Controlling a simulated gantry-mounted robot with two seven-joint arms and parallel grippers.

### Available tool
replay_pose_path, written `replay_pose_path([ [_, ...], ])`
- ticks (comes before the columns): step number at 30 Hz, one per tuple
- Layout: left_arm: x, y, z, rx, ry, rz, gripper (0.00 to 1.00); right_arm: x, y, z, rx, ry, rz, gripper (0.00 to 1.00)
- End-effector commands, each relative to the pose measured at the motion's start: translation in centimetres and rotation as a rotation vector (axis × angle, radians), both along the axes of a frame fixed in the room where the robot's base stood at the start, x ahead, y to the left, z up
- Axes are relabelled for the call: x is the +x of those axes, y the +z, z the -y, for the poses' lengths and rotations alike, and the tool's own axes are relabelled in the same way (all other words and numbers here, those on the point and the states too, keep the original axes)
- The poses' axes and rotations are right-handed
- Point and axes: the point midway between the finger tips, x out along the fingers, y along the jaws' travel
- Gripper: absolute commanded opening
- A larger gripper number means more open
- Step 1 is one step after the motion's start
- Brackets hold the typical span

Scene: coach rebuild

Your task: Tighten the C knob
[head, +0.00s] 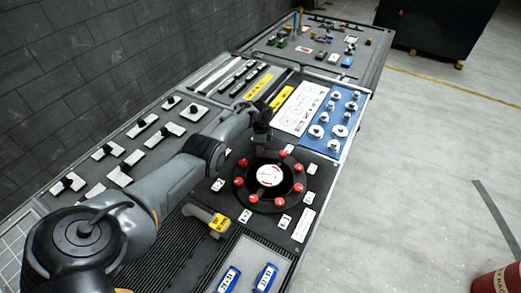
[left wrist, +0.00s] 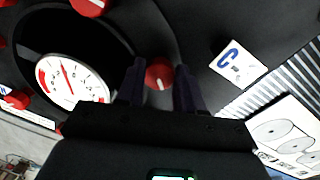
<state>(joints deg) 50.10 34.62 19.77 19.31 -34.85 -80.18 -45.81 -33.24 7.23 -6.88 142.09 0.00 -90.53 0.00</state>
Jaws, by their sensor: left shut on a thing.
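The C knob (left wrist: 159,73) is a red round knob with a pale pointer line, on a black ring beside a white label marked C (left wrist: 238,62). My left gripper (left wrist: 160,88) has its two dark fingers on either side of this knob, shut on it. In the head view my left gripper (head: 262,150) reaches down to the far edge of the black ring (head: 240,192), where it hides the knob. A white round gauge with red marks (head: 269,175) sits in the ring's middle; it also shows in the left wrist view (left wrist: 72,82). My right gripper is not in view.
Several other red knobs (head: 280,202) stand around the ring. A yellow-tagged grey handle (head: 217,222) and blue-tagged parts (head: 265,277) lie nearer. A blue panel with round white pieces (head: 331,122) lies beyond. A brick wall (head: 70,70) runs along the left.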

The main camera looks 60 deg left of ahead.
Motion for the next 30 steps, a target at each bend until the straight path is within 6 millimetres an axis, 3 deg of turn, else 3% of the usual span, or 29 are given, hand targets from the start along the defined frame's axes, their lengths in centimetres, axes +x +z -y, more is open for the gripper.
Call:
replay_pose_path([
  [19, 0.01, -0.09, 0.06, -0.001, -0.056, 0.000, 0.06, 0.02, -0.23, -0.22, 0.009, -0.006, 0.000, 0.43],
  [20, 0.01, -0.09, 0.06, 0.000, -0.056, -0.001, 0.38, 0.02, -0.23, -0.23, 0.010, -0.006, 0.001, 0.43],
  [24, 0.01, -0.08, 0.05, 0.000, -0.055, -0.001, 0.59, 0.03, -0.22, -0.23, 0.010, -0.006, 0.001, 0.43],
  [30, 0.02, -0.04, 0.04, 0.000, -0.055, 0.000, 0.62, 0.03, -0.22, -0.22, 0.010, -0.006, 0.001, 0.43],
])
